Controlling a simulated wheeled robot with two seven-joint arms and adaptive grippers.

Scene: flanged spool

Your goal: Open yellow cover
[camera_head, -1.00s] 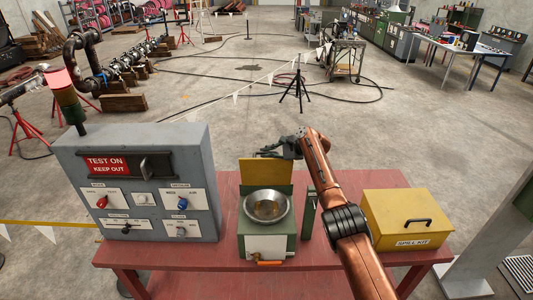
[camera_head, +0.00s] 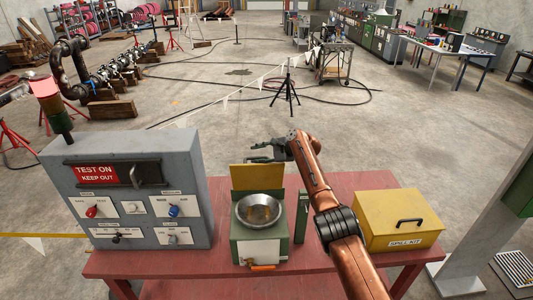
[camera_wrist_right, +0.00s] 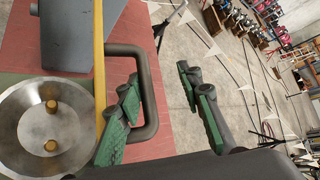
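The yellow cover (camera_head: 257,178) stands upright at the back of a green box (camera_head: 262,238), behind its shiny metal bowl (camera_head: 259,210), which is exposed. In the right wrist view the cover shows edge-on as a yellow strip (camera_wrist_right: 99,50), with a dark U-shaped handle (camera_wrist_right: 150,95) on its far side. The bowl (camera_wrist_right: 42,125) holds two brass knobs. My right gripper (camera_head: 263,151) is just behind the cover's top edge. In the wrist view it is open (camera_wrist_right: 157,78), its fingers appearing on either side of the handle bar; contact cannot be told. My left gripper is out of view.
A grey control panel (camera_head: 130,190) stands left of the green box on the red bench (camera_head: 315,262). A narrow green upright piece (camera_head: 301,216) is beside the box. A yellow spill kit box (camera_head: 398,220) sits at right.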

